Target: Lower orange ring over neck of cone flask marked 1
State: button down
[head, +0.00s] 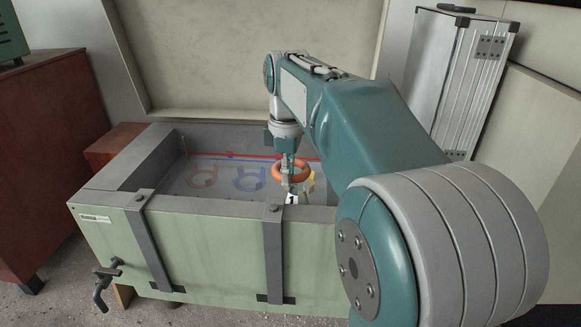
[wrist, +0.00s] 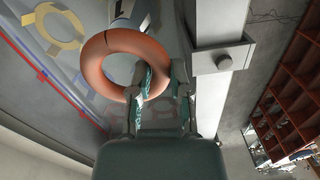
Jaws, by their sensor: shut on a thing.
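The orange ring (head: 292,172) is in my gripper (head: 287,177), above the inside of the green basin near its front wall. In the wrist view the ring (wrist: 97,54) fills the upper middle, and my gripper (wrist: 160,78) is shut on its right side. A small white patch with a dark mark (head: 292,198) shows below the ring, just behind the front wall; it may be the label of flask 1. In the wrist view a pale shape with a dark mark (wrist: 143,20) shows past the ring. The flask's neck is not clear, and I cannot tell whether the ring is around it.
The green basin (head: 205,245) has grey rims and two dark straps at the front. Red (head: 202,176), blue (head: 249,178) and yellow (head: 308,184) outlines lie on its floor. A ribbed metal case (head: 455,80) stands at right.

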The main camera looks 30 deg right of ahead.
jog(key=shift+d, duration=1.2)
jog(key=shift+a, duration=0.6)
jog(key=shift+d, duration=0.55)
jog(key=shift+f, duration=0.15)
jog(key=shift+a+f, duration=0.25)
jog(key=shift+a, duration=0.1)
jog(key=c, duration=0.7)
grip_release()
jog(key=shift+o, duration=1.1)
jog(key=shift+d, duration=0.15)
